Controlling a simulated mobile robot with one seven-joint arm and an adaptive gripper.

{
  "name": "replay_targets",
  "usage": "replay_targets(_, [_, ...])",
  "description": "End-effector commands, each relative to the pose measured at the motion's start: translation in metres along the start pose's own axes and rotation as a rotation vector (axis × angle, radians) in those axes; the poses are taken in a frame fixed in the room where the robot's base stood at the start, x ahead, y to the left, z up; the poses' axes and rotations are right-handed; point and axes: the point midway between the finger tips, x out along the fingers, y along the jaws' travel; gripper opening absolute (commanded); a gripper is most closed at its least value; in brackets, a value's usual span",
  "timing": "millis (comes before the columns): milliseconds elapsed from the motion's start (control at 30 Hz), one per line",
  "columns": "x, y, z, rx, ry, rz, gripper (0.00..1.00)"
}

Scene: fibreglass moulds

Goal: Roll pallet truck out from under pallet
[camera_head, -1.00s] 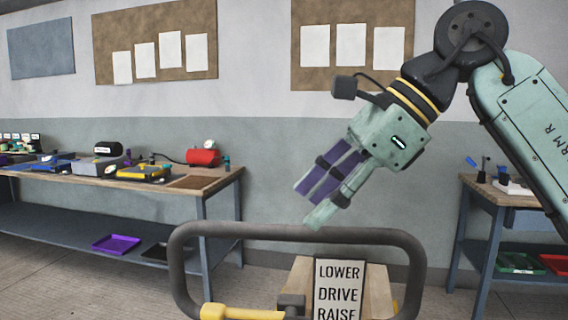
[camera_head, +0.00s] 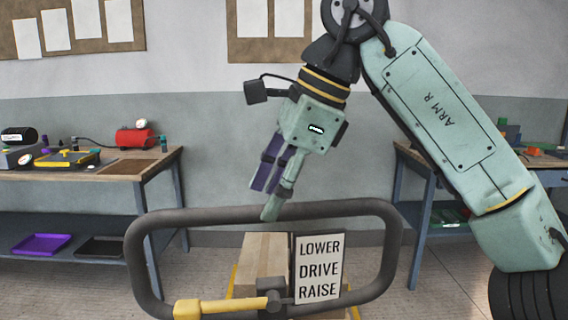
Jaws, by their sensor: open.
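The pallet truck's dark loop handle (camera_head: 215,216) stands upright in the lower middle of the head view. A yellow lever (camera_head: 215,308) sits inside the loop at its lower part. A sign (camera_head: 319,269) reading LOWER, DRIVE, RAISE is behind the loop, to the right of the lever. My gripper (camera_head: 264,201) points down, its fingers open and empty. Its fingertips are at the top bar of the handle; I cannot tell whether they touch it. The truck's forks are out of view. Pale wooden boards or a box (camera_head: 264,258) show behind the handle, mostly hidden.
A workbench (camera_head: 135,167) with tools and a red tank (camera_head: 135,138) stands at the left, with a purple tray (camera_head: 40,244) on its lower shelf. Another bench (camera_head: 411,160) is at the right, behind my arm. Grey floor (camera_head: 205,268) shows between the benches.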

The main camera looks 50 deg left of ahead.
Motion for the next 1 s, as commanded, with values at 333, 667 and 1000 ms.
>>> replay_targets(333, [0.042,0.0,0.0,-0.001,-0.001,0.002,0.45])
replay_targets(667, [0.045,0.0,0.001,0.0,-0.001,0.0,0.45])
replay_targets(1000, [0.045,0.0,0.0,0.0,-0.001,0.001,0.23])
